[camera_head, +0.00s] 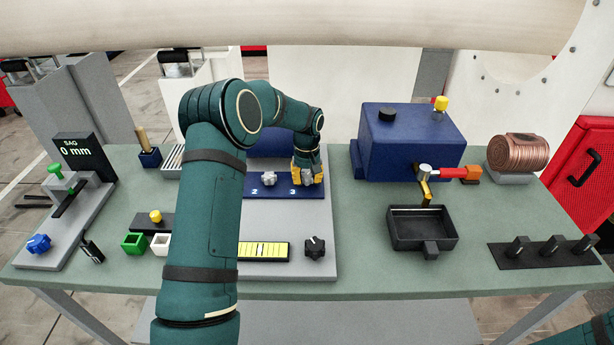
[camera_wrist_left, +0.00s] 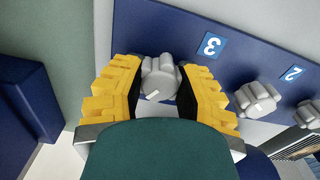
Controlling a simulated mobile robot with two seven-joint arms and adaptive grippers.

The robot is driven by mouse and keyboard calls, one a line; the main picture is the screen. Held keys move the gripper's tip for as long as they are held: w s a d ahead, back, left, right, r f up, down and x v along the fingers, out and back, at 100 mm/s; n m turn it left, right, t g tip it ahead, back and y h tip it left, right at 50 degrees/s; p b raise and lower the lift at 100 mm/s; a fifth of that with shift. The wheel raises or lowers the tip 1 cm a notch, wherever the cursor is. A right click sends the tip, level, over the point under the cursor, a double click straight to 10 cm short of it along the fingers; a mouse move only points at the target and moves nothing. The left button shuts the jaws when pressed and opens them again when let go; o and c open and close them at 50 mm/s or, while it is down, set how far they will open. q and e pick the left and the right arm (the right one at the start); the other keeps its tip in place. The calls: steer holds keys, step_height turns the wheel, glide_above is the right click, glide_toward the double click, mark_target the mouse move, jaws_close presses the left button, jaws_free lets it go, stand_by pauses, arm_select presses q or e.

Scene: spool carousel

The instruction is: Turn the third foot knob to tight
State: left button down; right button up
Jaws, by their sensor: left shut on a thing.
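The third foot knob (camera_wrist_left: 160,78) is grey and lobed, on a dark blue panel beside a label with the number 3 (camera_wrist_left: 209,45). A white mark on it points down and slightly left in the left wrist view. My left gripper (camera_head: 307,173) has its yellow fingers on both sides of this knob and is shut on it; they mostly cover it in the head view. The second foot knob (camera_wrist_left: 257,98), also grey, stands beside label 2, and it shows in the head view (camera_head: 269,179). My right gripper is not in view.
A yellow spirit level (camera_head: 263,252) and a black knob (camera_head: 315,247) sit in front of the blue panel. A blue box (camera_head: 411,140) and a black tray (camera_head: 422,214) stand to the right. A readout (camera_head: 80,150) at the left shows SAG 0 mm.

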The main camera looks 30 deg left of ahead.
arm_select(q)
steer(key=m, duration=0.4)
steer(key=shift+s+f+m+p, duration=0.1)
steer(key=shift+m+p, duration=0.2)
steer(key=shift+p, duration=0.05)
steer(key=m, duration=0.3)
steer(key=shift+m, duration=0.3)
steer(key=m+p, duration=0.1)
steer(key=m, duration=0.3)
steer(key=shift+f+m, duration=0.1)
steer(key=shift+m, duration=2.1)
steer(key=c, duration=0.6)
jaws_free()
steer(key=shift+a, duration=0.1)
steer(key=shift+r, duration=0.2)
